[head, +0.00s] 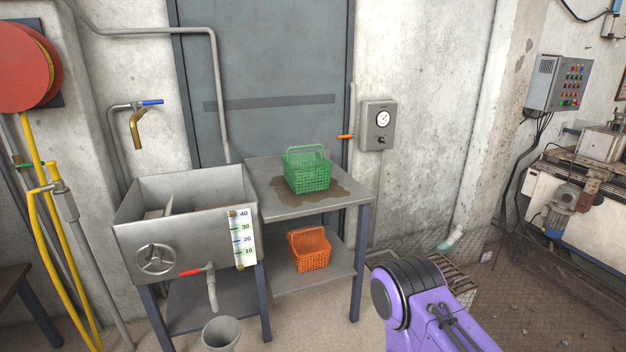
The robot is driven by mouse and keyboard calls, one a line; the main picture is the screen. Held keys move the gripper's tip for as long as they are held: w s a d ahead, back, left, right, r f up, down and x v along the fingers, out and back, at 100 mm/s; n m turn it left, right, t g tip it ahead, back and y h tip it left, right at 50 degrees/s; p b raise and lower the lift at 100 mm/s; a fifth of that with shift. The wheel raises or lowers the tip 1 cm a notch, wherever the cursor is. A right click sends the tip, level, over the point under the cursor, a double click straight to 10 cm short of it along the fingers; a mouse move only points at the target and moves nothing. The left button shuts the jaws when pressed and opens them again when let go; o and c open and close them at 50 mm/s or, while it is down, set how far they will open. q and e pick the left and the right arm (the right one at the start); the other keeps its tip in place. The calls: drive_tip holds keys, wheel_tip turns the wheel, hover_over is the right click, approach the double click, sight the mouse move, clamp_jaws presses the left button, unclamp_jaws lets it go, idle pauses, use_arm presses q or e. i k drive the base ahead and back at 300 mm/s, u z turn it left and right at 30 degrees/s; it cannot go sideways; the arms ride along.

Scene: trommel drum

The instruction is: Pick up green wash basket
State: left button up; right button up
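The green wash basket (307,174) stands upright on the top shelf of a grey metal table (272,203), with its handle raised. A brown wet stain lies on the table top around its base. A purple and black part of my arm shows at the lower right, in front of the table and apart from the basket. Neither gripper's fingers are in view.
An orange basket (310,250) sits on the lower shelf. A metal sink (185,215) with a red-handled drain stands left of the table, with a grey bucket (221,334) below. A gauge box (378,125) hangs on the wall behind. Floor in front of the table is partly clear.

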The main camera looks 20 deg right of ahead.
sight(306, 172)
drive_tip(key=z, duration=0.65)
drive_tip(key=i, duration=0.55)
drive_tip(key=z, duration=0.95)
drive_tip(key=i, duration=0.8)
drive_tip(key=u, duration=0.1)
